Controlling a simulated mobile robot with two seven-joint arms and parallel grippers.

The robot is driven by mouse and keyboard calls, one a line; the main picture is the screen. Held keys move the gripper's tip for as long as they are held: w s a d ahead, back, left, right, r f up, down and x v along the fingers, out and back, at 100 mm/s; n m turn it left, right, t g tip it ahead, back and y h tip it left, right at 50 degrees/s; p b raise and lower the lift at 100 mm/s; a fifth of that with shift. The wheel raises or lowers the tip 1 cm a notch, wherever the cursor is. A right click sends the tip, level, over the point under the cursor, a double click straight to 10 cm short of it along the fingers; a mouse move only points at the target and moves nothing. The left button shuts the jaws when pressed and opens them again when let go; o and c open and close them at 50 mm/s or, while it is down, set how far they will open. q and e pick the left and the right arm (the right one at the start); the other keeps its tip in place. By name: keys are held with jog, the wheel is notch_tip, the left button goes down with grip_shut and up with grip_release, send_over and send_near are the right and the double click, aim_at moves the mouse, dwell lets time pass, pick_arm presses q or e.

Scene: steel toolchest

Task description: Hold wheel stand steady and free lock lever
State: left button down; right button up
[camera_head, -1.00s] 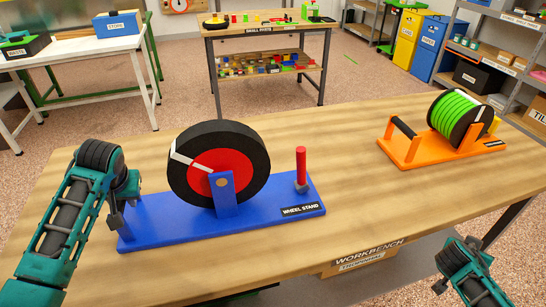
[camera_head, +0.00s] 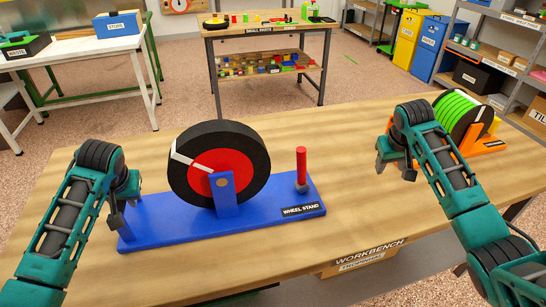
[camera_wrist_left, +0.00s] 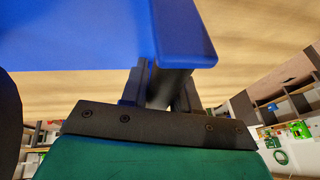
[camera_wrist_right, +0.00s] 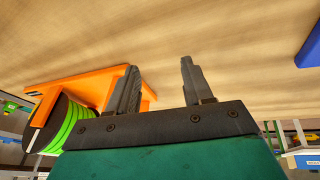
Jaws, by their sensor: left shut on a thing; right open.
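The blue wheel stand (camera_head: 265,208) lies on the workbench with a black tyre and red-hubbed wheel (camera_head: 258,160) upright on it. The red lock lever (camera_head: 301,165) stands upright at its right end, above the "WHEEL STAND" label. My left gripper (camera_head: 124,208) is shut on the stand's left end. The left wrist view shows the fingers (camera_wrist_left: 163,85) at the edge of the blue base (camera_wrist_left: 185,35); the exact grip is partly hidden. My right gripper (camera_head: 395,168) is open and empty, right of the lever and apart from it.
Behind my right gripper stands an orange stand (camera_head: 487,147) with a green reel (camera_head: 458,107), partly hidden by my arm. The workbench (camera_head: 345,205) is bare between the lever and my right gripper. A small parts table (camera_head: 265,30) stands beyond.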

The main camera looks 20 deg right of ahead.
jog(key=w+a+r+n+y, duration=0.4)
jog(key=a+r+n, duration=0.35)
jog(key=a, duration=0.35)
jog(key=n+g+y, duration=0.2)
jog(key=n+y, duration=0.1)
jog(key=n, duration=0.7)
send_near(298, 159)
jog(key=x, duration=1)
jog(key=shift+w+d+f, duration=0.15)
jog(key=shift+w+f, duration=0.15)
jog(key=shift+c, duration=0.4)
grip_shut()
